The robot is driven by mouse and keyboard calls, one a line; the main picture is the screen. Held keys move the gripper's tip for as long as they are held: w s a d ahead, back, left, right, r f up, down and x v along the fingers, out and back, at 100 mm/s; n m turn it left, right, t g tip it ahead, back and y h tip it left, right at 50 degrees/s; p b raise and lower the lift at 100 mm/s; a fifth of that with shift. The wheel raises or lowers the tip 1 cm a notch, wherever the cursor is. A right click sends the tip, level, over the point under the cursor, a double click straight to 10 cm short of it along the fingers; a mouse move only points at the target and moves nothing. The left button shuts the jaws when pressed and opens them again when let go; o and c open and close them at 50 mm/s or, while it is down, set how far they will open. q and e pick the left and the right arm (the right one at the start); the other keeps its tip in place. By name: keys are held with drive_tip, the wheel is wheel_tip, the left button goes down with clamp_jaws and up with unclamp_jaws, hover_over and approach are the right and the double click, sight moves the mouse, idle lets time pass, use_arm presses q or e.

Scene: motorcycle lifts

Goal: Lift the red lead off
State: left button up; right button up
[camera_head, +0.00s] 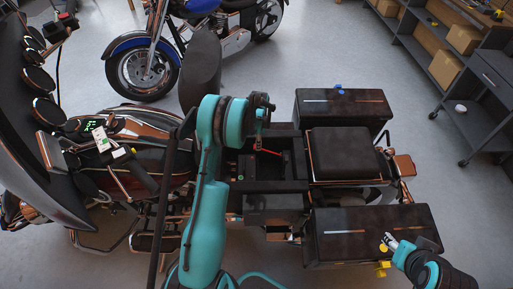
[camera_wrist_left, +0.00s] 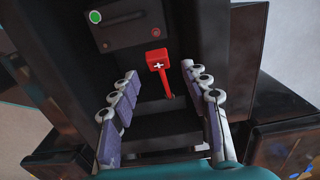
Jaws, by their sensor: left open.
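The red lead (camera_wrist_left: 157,62) has a red end marked with a white plus and a thin red stem running down to the black floor of the bay. In the head view the red lead (camera_head: 268,152) is a short red line in the open bay of the motorcycle. My left gripper (camera_wrist_left: 159,76) is open, with one finger on each side of the lead and nothing held. In the head view my left gripper (camera_head: 260,140) hangs over the bay.
A black block with a green dot (camera_wrist_left: 95,16) lies beyond the lead. The bay's dark walls surround it. A black seat (camera_head: 340,155) and two panniers (camera_head: 345,105) stand to the right. A blue motorcycle (camera_head: 150,65) and shelves (camera_head: 430,50) are behind, with open floor between.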

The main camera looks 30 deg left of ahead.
use_arm(q)
wheel_tip(320, 180, down, 3)
drive_tip(key=shift+a+r+b, duration=0.1)
drive_tip(key=shift+a+b, duration=0.05)
drive_tip(key=shift+b, duration=0.25)
drive_tip(key=shift+f, duration=0.75)
drive_tip(key=shift+r, duration=0.1)
clamp_jaws()
drive_tip(key=shift+w+a, duration=0.1)
